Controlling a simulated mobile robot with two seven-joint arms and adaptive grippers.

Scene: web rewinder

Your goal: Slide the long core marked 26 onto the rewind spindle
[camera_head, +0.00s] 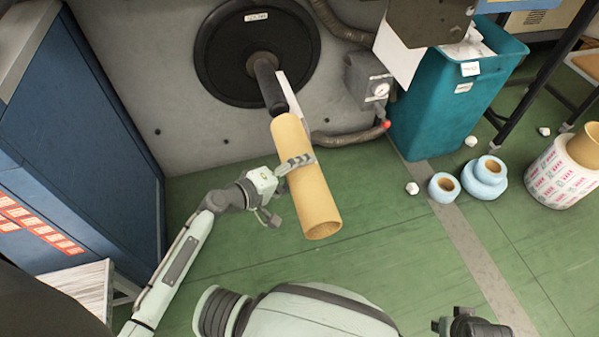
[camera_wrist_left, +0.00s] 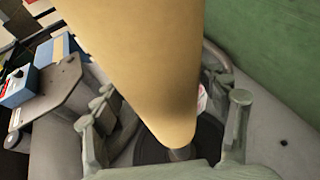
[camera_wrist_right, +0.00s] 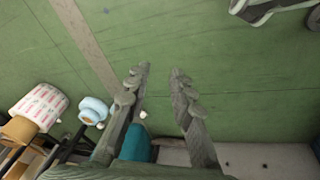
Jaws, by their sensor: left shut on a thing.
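The long tan core (camera_head: 318,208) is held in the air, its open near end facing me; no number 26 is readable on it. My left gripper (camera_head: 297,165) is shut around the core near its middle. The dark rewind spindle (camera_head: 268,88) sticks out from a black disc (camera_head: 230,52) on the machine wall. The core's far end lies at the spindle's tip, roughly in line; I cannot tell whether it is over the tip. The left wrist view shows the core (camera_wrist_left: 150,55) pointing towards the spindle (camera_wrist_left: 180,153). My right gripper (camera_wrist_right: 160,76) is open and empty.
A blue cabinet (camera_head: 85,130) stands at left. A teal bin (camera_head: 440,115), a gauge box (camera_head: 370,80) and a hose are right of the spindle. Blue rolls (camera_head: 486,178) and a printed roll (camera_head: 560,180) stand on the floor at right. Green floor is open in front.

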